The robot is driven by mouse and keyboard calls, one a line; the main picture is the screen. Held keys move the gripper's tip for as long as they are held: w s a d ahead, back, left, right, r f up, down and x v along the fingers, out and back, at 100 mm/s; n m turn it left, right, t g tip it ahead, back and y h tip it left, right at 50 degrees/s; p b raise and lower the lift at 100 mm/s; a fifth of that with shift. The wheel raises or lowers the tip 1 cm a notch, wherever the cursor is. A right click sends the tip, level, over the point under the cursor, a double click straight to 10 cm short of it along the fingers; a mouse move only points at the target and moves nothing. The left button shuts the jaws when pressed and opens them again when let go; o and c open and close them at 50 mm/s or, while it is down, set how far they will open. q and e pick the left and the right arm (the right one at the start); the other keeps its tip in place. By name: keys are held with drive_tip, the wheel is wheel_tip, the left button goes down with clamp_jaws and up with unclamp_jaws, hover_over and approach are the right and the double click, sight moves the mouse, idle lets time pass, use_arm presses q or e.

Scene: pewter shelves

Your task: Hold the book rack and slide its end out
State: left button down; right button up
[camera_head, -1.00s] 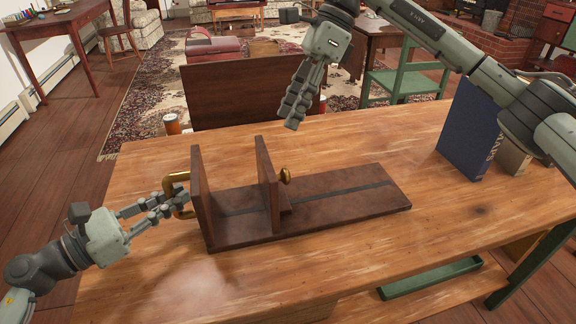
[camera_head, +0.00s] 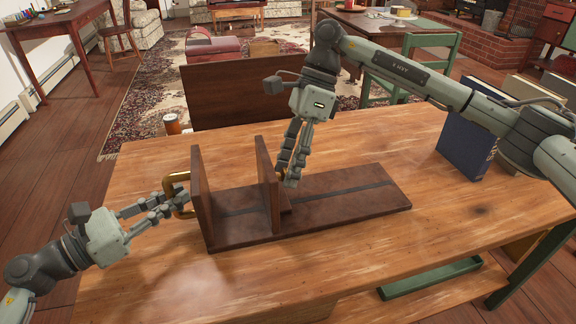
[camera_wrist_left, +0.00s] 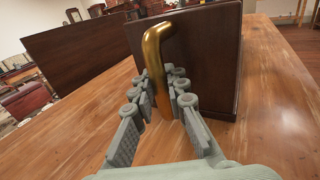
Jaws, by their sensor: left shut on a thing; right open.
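The dark brown wooden book rack (camera_head: 345,203) lies on the table, with a fixed upright end (camera_head: 203,200) at the left and a sliding end (camera_head: 267,185) near its middle. A brass handle (camera_head: 178,181) sticks out from the left end; it also shows in the left wrist view (camera_wrist_left: 153,50). My left gripper (camera_head: 180,203) is shut on this handle. My right gripper (camera_head: 286,180) points down just right of the sliding end, its fingers open around or in front of the brass knob, which they hide. I cannot tell whether they touch it.
A dark blue book (camera_head: 466,145) stands at the table's right, beside paler books (camera_head: 513,150). The wooden table (camera_head: 350,265) is clear in front of the rack and to its right. A dark wooden panel (camera_head: 240,90) rises behind the table's far edge.

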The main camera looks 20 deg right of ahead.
drive_tip(key=shift+a+f, duration=0.1)
drive_tip(key=shift+f, duration=0.05)
drive_tip(key=shift+c, duration=0.5)
clamp_jaws()
drive_tip(key=d, duration=2.2)
drive_tip(key=shift+d, duration=0.1)
drive_tip(key=shift+s, duration=0.1)
drive_tip(key=shift+o, duration=0.5)
unclamp_jaws()
